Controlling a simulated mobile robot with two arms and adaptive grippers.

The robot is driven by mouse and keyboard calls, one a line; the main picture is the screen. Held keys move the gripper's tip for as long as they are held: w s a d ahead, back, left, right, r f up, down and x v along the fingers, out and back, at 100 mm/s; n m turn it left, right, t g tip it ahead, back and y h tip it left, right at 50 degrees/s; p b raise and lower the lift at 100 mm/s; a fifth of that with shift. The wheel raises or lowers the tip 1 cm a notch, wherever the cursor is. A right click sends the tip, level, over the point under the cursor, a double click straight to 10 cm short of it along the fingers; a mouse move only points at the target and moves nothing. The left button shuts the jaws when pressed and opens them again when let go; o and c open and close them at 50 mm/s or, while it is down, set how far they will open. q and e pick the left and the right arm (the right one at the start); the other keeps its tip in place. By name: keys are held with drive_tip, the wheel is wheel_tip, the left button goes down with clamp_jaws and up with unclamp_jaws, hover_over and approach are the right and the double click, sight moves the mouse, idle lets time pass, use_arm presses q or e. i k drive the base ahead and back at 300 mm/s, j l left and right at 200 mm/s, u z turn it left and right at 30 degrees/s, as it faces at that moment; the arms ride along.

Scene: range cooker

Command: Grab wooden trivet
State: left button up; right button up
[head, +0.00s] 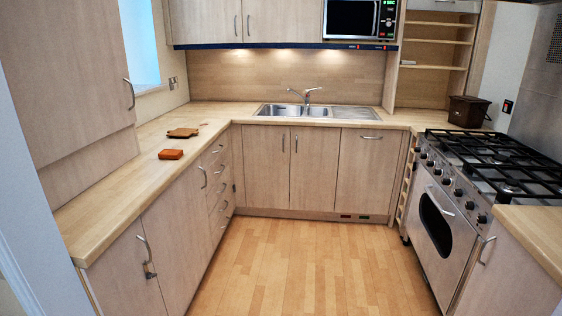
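A small brown wooden trivet (183,133) lies flat on the left run of the wooden countertop (105,205), toward the back corner. An orange-brown block-like item (171,154) lies on the same counter, nearer to me and a little to the left of the trivet, apart from it. Neither of my grippers shows in the head view, so nothing is seen touching the trivet.
A range cooker (441,228) with black grates stands on the right. A sink (296,110) with a tap is at the back. A dark brown box (467,111) sits in the back right corner. The wooden floor (310,265) between the counters is clear.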

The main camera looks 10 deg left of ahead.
sight(187, 132)
drive_tip(key=i, duration=1.95)
